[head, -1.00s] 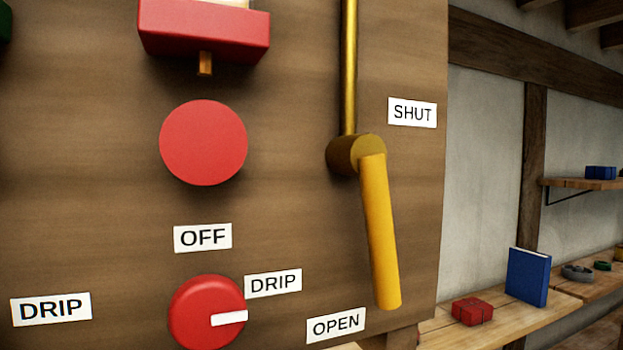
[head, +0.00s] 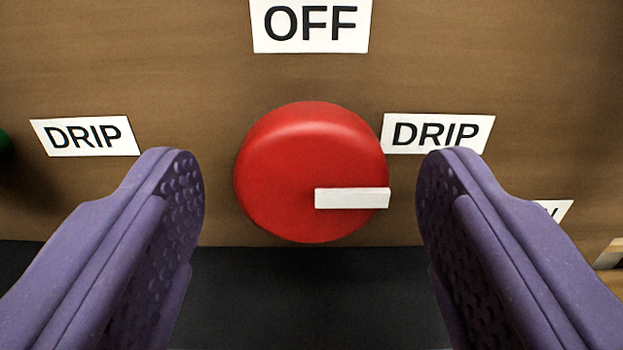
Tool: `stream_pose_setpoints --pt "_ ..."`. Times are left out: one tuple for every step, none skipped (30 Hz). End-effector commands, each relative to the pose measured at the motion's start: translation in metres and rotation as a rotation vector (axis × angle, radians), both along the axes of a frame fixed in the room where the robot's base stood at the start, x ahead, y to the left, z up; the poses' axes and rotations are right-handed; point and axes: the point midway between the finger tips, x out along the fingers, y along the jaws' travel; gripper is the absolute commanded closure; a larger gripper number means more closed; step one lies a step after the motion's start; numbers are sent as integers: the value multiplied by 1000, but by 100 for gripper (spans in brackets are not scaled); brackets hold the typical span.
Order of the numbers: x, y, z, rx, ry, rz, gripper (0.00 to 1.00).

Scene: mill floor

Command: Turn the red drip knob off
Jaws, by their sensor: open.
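The red drip knob (head: 290,155) is round and sits on the brown wooden panel in the middle of the head view. Its white pointer bar (head: 352,198) points right, just below the right DRIP label (head: 437,133). The OFF label (head: 310,25) is above the knob. My gripper (head: 311,190) is open, with one purple finger on each side of the knob and a gap between each finger and the knob in the picture. I cannot tell how far the fingertips are from the panel. Nothing is held.
Another DRIP label (head: 86,136) is on the panel at left, with a green round edge (head: 2,143) at the frame's left border. A partly hidden label (head: 553,210) shows behind the right finger. A dark area (head: 310,295) lies below the panel.

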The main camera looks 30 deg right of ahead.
Motion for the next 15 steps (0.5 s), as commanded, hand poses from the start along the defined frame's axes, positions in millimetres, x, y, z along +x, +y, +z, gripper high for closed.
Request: stream_pose_setpoints --pt "0 0 0 0 0 0 31" --pt "0 0 0 0 0 0 31" --pt "0 0 0 0 0 0 40" --pt "0 0 0 0 0 0 47" --pt "0 0 0 0 0 0 54" --pt "0 0 0 0 0 0 63" --pt "0 0 0 0 0 0 70" --pt "0 0 0 0 0 0 77" --pt "0 0 0 0 0 0 86" --pt "0 0 0 0 0 0 86" --pt "0 0 0 0 0 0 86" --pt "0 0 0 -1 1 0 86" --pt "0 0 0 -3 2 0 86" --pt "0 0 0 -4 3 0 86" --pt "0 0 -1 -9 5 0 86"
